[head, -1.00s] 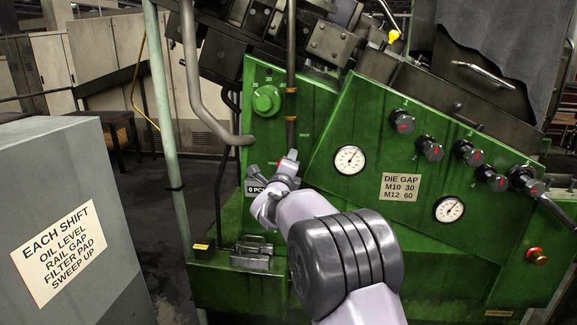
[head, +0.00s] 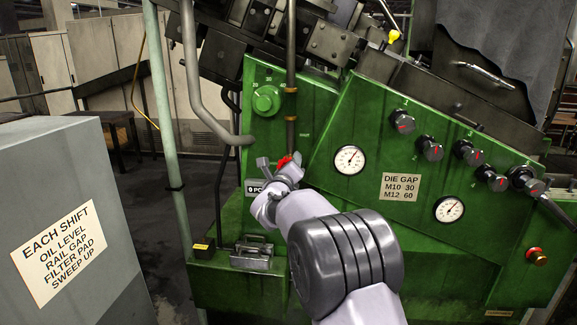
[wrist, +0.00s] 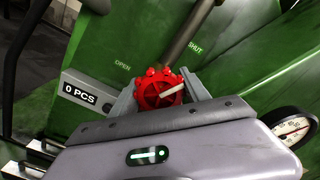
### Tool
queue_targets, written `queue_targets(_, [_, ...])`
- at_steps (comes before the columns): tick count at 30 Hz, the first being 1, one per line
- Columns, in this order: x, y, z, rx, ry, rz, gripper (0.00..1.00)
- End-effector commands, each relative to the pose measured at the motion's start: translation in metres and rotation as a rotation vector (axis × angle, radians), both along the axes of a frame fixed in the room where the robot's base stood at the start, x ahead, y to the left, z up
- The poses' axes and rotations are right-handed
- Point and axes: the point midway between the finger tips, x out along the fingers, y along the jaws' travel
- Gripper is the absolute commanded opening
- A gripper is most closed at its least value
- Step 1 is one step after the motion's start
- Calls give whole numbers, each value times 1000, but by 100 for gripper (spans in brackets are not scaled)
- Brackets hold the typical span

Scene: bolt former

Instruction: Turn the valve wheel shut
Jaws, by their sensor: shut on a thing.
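The red valve wheel (wrist: 160,91) sits on the green machine front below a vertical pipe, and a white pointer line on it slants up to the right. The words OPEN and SHUT are printed to its left and upper right. In the wrist view my gripper (wrist: 163,93) is shut on the wheel, with one grey finger on each side of it. In the head view my gripper (head: 280,164) is at the wheel (head: 287,160), which is partly hidden by it and the arm.
A counter reading 0 PCS (wrist: 80,92) is left of the wheel. A round gauge (wrist: 292,127) is to the right. In the head view, a green knob (head: 267,99) is above left, several black knobs (head: 431,148) are at right, and a grey cabinet (head: 60,150) stands at left.

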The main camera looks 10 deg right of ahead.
Motion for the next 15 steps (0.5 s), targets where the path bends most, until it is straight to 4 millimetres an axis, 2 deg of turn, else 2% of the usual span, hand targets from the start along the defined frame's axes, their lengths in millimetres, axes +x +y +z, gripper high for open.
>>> queue_targets(8, [0, 0, 0, 3, -1, 0, 13])
queue_targets(9, [0, 0, 0, 3, -1, 0, 60])
queue_targets(15, [0, 0, 0, 1, 0, 0, 62])
